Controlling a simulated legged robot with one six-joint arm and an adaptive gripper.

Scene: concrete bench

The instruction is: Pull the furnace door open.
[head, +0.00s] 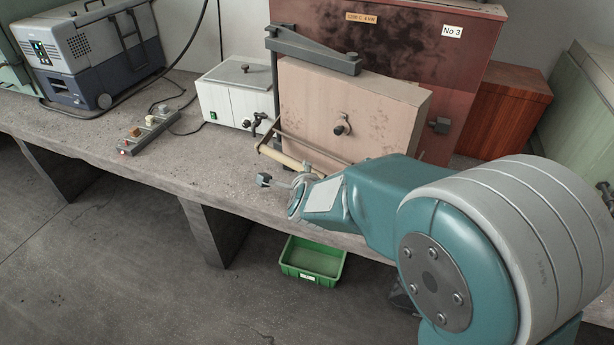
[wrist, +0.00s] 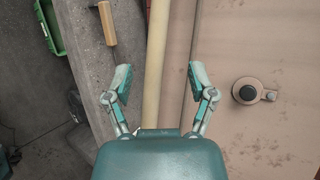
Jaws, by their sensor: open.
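The furnace (head: 470,60) is a dark red box marked "No 3". Its door (head: 350,105) is a thick beige block on the front, and no open gap shows beside it. A pale round handle bar (head: 285,158) runs across the door's lower front on metal brackets. My gripper (head: 285,180) is open at the bar. In the wrist view the bar (wrist: 157,60) passes between the spread fingers of my gripper (wrist: 159,76), with space on both sides. The door face (wrist: 270,50) fills the right of that view. My arm hides the door's lower right part in the head view.
A white box (head: 235,95) stands left of the furnace, with a power strip (head: 150,130) and a grey-blue unit (head: 90,50) farther left. A wooden-handled tool (wrist: 107,22) lies on the bench near my left finger. A green bin (head: 312,262) sits on the floor below.

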